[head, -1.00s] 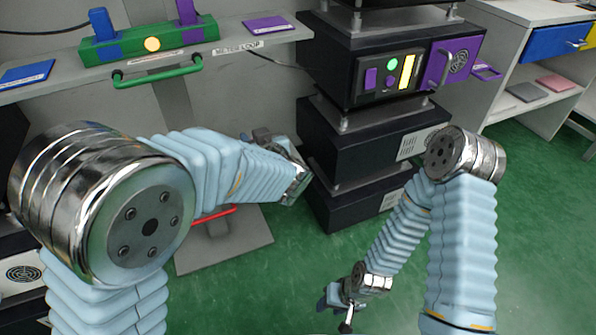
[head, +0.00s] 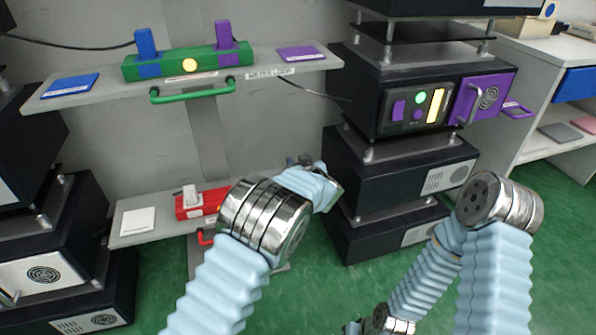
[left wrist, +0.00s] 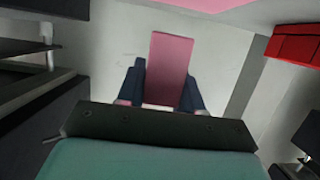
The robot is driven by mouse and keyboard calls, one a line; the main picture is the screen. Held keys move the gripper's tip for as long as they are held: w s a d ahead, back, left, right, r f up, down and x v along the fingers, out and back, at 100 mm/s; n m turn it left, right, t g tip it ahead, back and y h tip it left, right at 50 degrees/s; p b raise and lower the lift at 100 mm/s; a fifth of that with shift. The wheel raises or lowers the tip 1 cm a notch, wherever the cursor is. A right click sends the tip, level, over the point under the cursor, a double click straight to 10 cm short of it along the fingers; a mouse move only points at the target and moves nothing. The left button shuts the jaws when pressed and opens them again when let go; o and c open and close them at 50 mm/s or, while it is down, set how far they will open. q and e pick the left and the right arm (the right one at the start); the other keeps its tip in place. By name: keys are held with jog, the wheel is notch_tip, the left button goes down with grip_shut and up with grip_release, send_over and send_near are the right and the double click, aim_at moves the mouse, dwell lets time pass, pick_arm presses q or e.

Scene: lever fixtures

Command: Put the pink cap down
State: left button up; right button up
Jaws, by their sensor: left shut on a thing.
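The pink cap (left wrist: 172,68) stands upright between the two dark fingers of my left gripper in the left wrist view. My left gripper (left wrist: 162,88) is shut on it. In the head view my left gripper (head: 304,160) is beyond my left forearm, in front of the wall and left of the black cabinet stack; the cap is hidden there. A flat pink surface (left wrist: 208,4) is cut off by the top edge of the left wrist view. My right gripper (head: 352,327) only just shows at the bottom edge of the head view.
A shelf holds a green fixture (head: 188,63) with blue and purple caps, a blue pad (head: 70,85) and a purple pad (head: 297,53). A lower shelf holds a red fixture (head: 200,203) and a white pad (head: 138,221). Black cabinets (head: 405,170) stand right. A pink pad (head: 584,124) lies far right.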

pick_arm(q)
jog(key=shift+f, duration=1.3)
jog(key=shift+f, duration=0.2)
jog(key=o, duration=1)
jog(key=shift+r, duration=0.2)
jog(key=shift+s+d+r, duration=0.1)
jog(key=shift+s+r, duration=0.05)
jog(key=shift+s, duration=0.15)
jog(key=v, duration=1.1)
jog(key=shift+s, duration=0.2)
